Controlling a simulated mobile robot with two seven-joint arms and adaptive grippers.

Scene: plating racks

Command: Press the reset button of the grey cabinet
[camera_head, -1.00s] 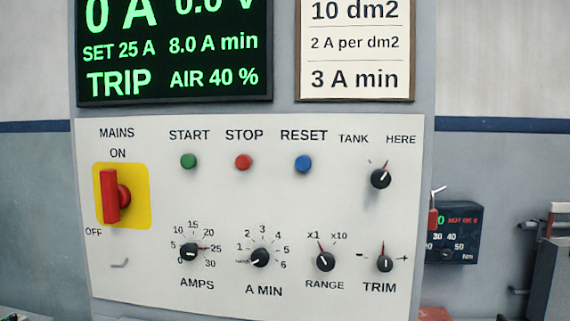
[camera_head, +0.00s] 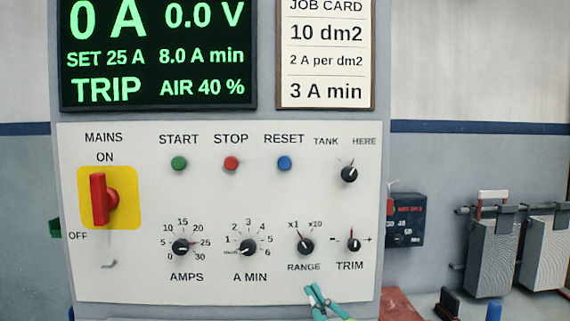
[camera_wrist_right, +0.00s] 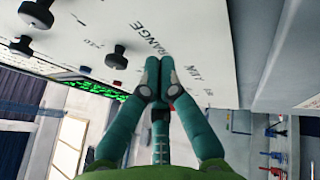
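The grey cabinet (camera_head: 380,60) fills the middle of the head view, with a white control panel (camera_head: 215,285). The blue RESET button (camera_head: 284,163) sits on the panel's upper row, right of the red STOP button (camera_head: 231,163) and the green START button (camera_head: 179,163). The display (camera_head: 150,68) reads TRIP. My right gripper (camera_head: 317,292) is in front of the panel's bottom edge, below the RANGE and TRIM labels and well below RESET. In the right wrist view its fingers (camera_wrist_right: 159,65) are together, with nothing between them. My left gripper is not in view.
A red MAINS switch (camera_head: 101,200) sticks out at the left of the panel. Knobs for AMPS (camera_head: 181,247), A MIN (camera_head: 248,247), RANGE (camera_head: 306,245), TRIM (camera_head: 354,244) and TANK (camera_head: 349,174) stand out too. A dark meter box (camera_head: 406,220) and racks (camera_head: 495,255) are at the right.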

